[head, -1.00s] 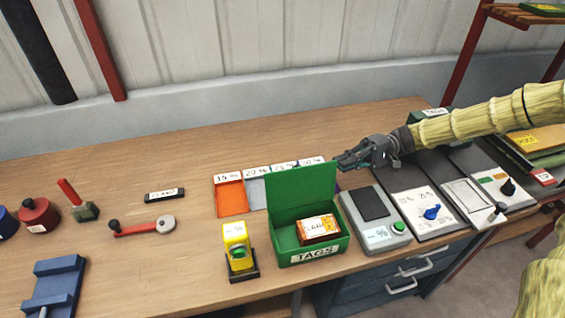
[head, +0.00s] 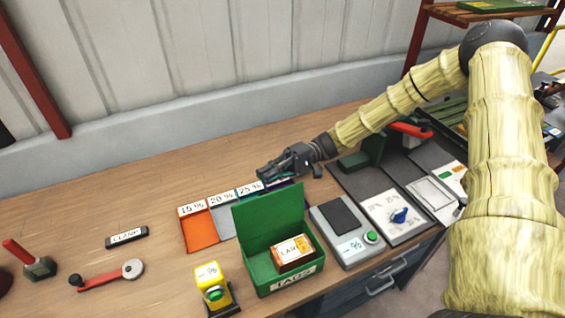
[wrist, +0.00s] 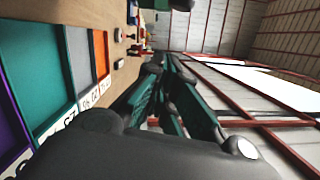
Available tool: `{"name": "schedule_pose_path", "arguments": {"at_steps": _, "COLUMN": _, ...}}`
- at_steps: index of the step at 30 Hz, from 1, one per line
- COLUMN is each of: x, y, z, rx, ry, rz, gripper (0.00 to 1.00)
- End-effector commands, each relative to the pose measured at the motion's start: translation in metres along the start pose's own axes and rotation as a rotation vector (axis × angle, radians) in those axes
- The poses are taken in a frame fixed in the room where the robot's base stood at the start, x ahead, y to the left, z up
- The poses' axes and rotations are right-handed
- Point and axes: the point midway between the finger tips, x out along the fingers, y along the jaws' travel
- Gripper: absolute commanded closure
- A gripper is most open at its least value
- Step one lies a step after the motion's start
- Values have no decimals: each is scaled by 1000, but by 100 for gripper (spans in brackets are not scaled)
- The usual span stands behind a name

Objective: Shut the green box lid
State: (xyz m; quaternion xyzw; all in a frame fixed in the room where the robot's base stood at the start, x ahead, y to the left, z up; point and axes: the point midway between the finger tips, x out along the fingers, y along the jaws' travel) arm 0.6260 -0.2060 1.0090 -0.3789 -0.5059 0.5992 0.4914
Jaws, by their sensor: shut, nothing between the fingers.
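The green box (head: 287,279) labelled TAGS stands near the front edge of the bench. Its lid (head: 268,218) is open and stands upright at the back. An orange and white labelled pack (head: 293,255) lies inside the box. My gripper (head: 262,173) is shut and empty, above and behind the lid, over the far ends of the percentage-marked trays. It points left. In the wrist view my gripper (wrist: 178,85) appears in the middle, with the trays at left; the green box cannot be made out there.
A yellow device (head: 210,283) stands left of the box. A grey scale (head: 347,232) with a green button stands to its right, then a panel with a blue knob (head: 399,215). A red-handled tool (head: 105,274) lies left. Bench behind the trays is clear.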

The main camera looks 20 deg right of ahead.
Motion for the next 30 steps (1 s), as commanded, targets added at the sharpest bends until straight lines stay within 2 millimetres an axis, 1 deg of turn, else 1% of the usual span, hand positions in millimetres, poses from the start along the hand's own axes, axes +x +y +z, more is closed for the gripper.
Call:
{"name": "schedule_pose_path", "arguments": {"at_steps": 1, "x": 10, "y": -4, "z": 1, "rx": 1, "ry": -3, "rz": 0, "gripper": 100}}
{"name": "schedule_pose_path", "arguments": {"at_steps": 3, "x": 22, "y": -3, "z": 1, "rx": 2, "ry": -4, "rz": 1, "gripper": 100}}
{"name": "schedule_pose_path", "arguments": {"at_steps": 4, "x": 22, "y": -4, "z": 4, "rx": 2, "ry": -2, "rz": 0, "gripper": 100}}
{"name": "schedule_pose_path", "arguments": {"at_steps": 9, "x": 25, "y": -4, "z": 24, "rx": 0, "ry": 0, "rz": 0, "gripper": 100}}
{"name": "schedule_pose_path", "arguments": {"at_steps": 15, "x": 28, "y": -2, "z": 37, "rx": -1, "ry": 2, "rz": 0, "gripper": 100}}
{"name": "schedule_pose_path", "arguments": {"at_steps": 26, "x": 27, "y": 0, "z": 39, "rx": -1, "ry": 3, "rz": 1, "gripper": 100}}
{"name": "schedule_pose_path", "arguments": {"at_steps": 27, "x": 24, "y": 0, "z": 40, "rx": -2, "ry": 3, "rz": 0, "gripper": 100}}
{"name": "schedule_pose_path", "arguments": {"at_steps": 30, "x": 27, "y": 0, "z": 40, "rx": -6, "ry": 2, "rz": 1, "gripper": 100}}
